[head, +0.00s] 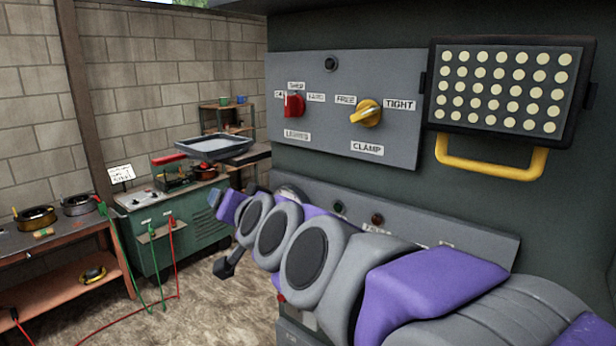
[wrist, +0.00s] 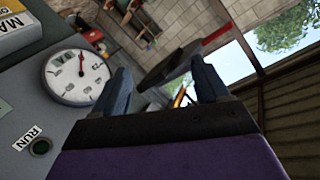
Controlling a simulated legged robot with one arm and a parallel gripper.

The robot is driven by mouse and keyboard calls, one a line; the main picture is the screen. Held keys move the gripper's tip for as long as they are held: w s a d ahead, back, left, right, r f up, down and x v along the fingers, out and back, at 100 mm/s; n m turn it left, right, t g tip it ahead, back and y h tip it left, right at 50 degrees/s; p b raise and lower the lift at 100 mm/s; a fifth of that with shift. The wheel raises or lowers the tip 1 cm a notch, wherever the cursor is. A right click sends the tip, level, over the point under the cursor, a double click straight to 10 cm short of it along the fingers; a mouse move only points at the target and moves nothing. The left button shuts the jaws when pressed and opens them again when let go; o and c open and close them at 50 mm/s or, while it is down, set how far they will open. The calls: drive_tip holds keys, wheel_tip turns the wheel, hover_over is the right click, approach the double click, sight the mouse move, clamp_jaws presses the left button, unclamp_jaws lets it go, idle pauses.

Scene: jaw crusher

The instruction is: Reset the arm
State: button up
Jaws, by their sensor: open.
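My arm (head: 315,255) reaches from the lower right toward the left, in front of the machine's lower panel. In the wrist view, my gripper (wrist: 163,82) has its two blue-grey fingers spread apart with nothing between them. My gripper's fingertips are hard to make out in the head view, at the arm's far end.
The machine's upper panel (head: 395,68) carries a red knob (head: 293,106) and a yellow clamp knob (head: 366,113). A dotted plate (head: 505,85) with a yellow handle is at right. A grey tray (head: 214,146) stands by a green cabinet (head: 188,235). A wooden bench (head: 45,240) is at far left.

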drive_tip(key=s+d+f+n+g+h+b, duration=0.1)
drive_tip(key=s+d+f+g, duration=0.1)
drive_tip(key=s+d+f, duration=0.4)
drive_tip(key=s+d+f+g+h+b, duration=0.1)
drive_tip(key=s+d+f+g+h, duration=0.2)
drive_tip(key=f, duration=0.6)
drive_tip(key=s+d+f+n+g+b, duration=0.1)
drive_tip(key=s+d+f+g, duration=0.1)
drive_tip(key=s+d+f, duration=0.4)
drive_tip(key=s+d+f+g+h, duration=0.1)
drive_tip(key=s+d+f+g, duration=0.1)
drive_tip(key=s+d+f, duration=0.2)
drive_tip(key=s+d+f+m+g+h+b, duration=0.1)
drive_tip(key=s+d+f+g, duration=0.2)
drive_tip(key=s, duration=0.8)
drive_tip(key=s+d+f+g+h+b, duration=0.1)
drive_tip(key=s+d+f+g, duration=0.1)
drive_tip(key=s+d+f, duration=0.3)
drive_tip(key=shift+s+d+f+g+h, duration=0.25)
drive_tip(key=shift+s+f+g+h, duration=0.15)
drive_tip(key=shift+s+f, duration=0.6)
drive_tip(key=shift+s+r, duration=0.15)
drive_tip(key=shift+r, duration=0.05)
